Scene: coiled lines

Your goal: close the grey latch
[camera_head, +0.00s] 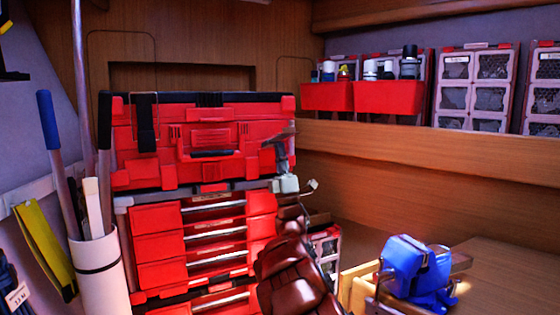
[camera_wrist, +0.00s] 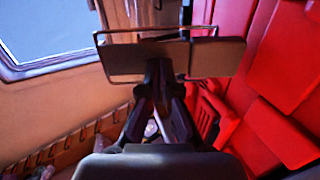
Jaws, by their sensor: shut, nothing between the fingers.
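The grey latch (camera_wrist: 150,60) shows in the wrist view as a flat plate with a thin wire loop around its upper side. It stands out beside the red toolbox (camera_head: 210,140), which fills the right of the wrist view. My gripper (camera_wrist: 160,75) is shut with nothing between its fingers. Its tips are right at the lower edge of the plate; I cannot tell whether they touch it. In the head view my gripper (camera_head: 281,153) is at the toolbox's upper right front, and the latch there is small and hard to separate from it.
A dark strap-like latch (camera_head: 146,122) hangs at the toolbox's upper left. A white tube (camera_head: 98,275) with long handles stands at the left. A blue vise (camera_head: 418,272) is on the bench at the right. Red bins (camera_head: 388,98) sit on the shelf behind.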

